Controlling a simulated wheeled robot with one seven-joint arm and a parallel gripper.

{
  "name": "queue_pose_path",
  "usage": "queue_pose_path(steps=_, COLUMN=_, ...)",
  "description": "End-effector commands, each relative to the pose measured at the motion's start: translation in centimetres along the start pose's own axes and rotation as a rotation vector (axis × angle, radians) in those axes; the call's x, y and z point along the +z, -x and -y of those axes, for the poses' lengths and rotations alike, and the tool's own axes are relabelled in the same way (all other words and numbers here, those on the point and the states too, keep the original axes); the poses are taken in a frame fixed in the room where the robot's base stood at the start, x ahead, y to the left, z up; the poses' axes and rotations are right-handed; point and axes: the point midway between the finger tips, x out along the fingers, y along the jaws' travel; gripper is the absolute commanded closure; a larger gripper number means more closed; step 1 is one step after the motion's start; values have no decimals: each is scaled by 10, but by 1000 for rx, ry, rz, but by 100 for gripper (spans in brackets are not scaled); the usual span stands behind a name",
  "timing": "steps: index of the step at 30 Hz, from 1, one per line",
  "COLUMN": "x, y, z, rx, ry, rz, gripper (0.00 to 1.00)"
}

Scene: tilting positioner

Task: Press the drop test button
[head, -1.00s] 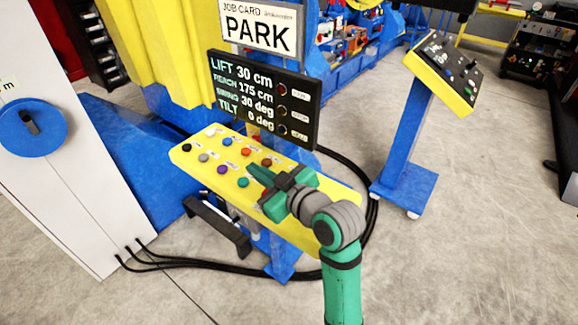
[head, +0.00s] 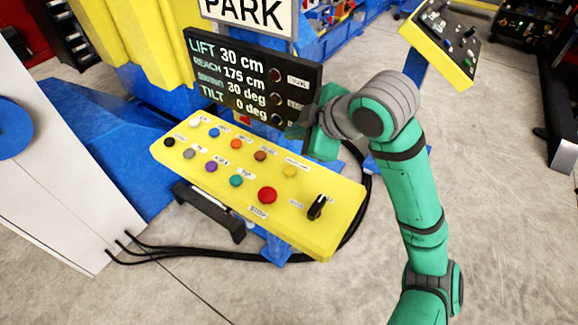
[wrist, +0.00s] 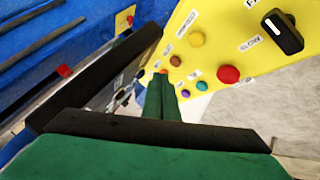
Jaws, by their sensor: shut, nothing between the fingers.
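A yellow control panel (head: 340,222) carries two rows of coloured buttons with small labels. I cannot read which label says drop test. The far row includes a blue button (head: 214,132), an orange button (head: 236,144), a brown button (head: 260,155) and a yellow button (head: 290,171). The near row includes a purple button (head: 211,167), a teal button (head: 236,181) and a large red stop button (head: 267,195). My gripper (head: 300,130) is beyond the panel's far edge, before the display's lower right corner. In the wrist view its green fingers (wrist: 161,80) are shut and empty, overlapping the panel's edge.
A dark display (head: 235,75) stands behind the panel, close to my gripper; it reads lift 30, reach 175, tilt 0. A black rotary knob (head: 317,207) sits at the panel's right end. A second sloped console (head: 440,45) stands at the upper right. Black cables run along the floor.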

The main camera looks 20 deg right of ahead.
Motion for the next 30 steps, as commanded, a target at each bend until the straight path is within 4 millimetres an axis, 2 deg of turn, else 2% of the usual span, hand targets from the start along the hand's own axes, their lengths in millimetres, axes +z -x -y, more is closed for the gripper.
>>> queue_pose_path(steps=8, x=4, y=-5, z=4, rx=-1, ry=-3, rz=-2, gripper=100)
queue_pose_path(steps=24, x=35, y=-49, z=36, rx=-1, ry=-4, rz=-3, gripper=100)
queue_pose_path(steps=30, x=42, y=-59, z=43, rx=0, ry=-2, rz=-3, gripper=100)
